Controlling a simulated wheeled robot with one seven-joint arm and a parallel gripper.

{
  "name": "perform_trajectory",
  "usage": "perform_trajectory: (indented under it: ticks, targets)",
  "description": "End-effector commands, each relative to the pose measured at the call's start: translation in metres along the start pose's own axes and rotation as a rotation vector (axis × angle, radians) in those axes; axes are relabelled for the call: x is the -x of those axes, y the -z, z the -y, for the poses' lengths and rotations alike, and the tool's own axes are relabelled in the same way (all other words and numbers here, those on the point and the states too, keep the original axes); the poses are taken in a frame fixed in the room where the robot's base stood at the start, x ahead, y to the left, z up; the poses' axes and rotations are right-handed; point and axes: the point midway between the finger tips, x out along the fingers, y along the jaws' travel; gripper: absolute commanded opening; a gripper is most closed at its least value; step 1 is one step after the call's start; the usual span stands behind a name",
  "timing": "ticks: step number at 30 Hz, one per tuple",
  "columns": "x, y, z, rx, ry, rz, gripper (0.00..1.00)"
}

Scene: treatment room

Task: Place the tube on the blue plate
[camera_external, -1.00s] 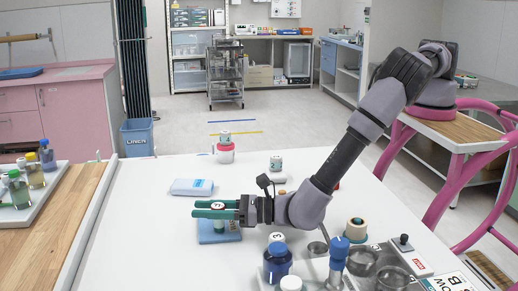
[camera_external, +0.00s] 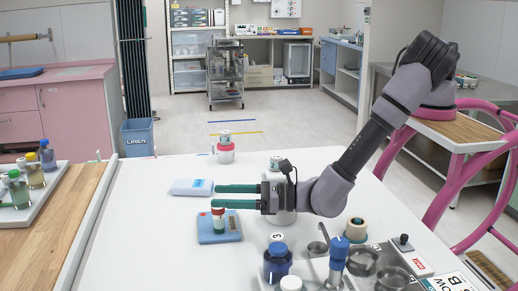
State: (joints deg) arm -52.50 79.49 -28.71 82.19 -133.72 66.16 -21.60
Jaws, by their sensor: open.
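The tube (camera_external: 218,222), small with a green and white body and a reddish band near its top, stands upright on the blue plate (camera_external: 233,234), on the left of the white table. My gripper (camera_external: 217,196) is open and empty, with its two green fingers pointing left. I cannot tell how much height lies between finger and tube.
A light blue packet (camera_external: 190,187) lies behind the plate. A red and white container (camera_external: 225,150) and a small jar (camera_external: 276,162) stand farther back. A blue bottle (camera_external: 277,264) and metal trays crowd the front right. The table's left front is clear.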

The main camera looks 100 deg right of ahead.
Motion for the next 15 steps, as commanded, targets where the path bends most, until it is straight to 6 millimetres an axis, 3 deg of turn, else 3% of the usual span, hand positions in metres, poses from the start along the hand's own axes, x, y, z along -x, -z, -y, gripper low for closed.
perform_trajectory:
  ticks: [6, 15]
  targets:
    - [0.001, -0.030, -0.001, 0.000, -0.002, -0.002, 0.68]
    - [-0.002, -0.045, 0.007, -0.024, 0.025, -0.005, 0.68]
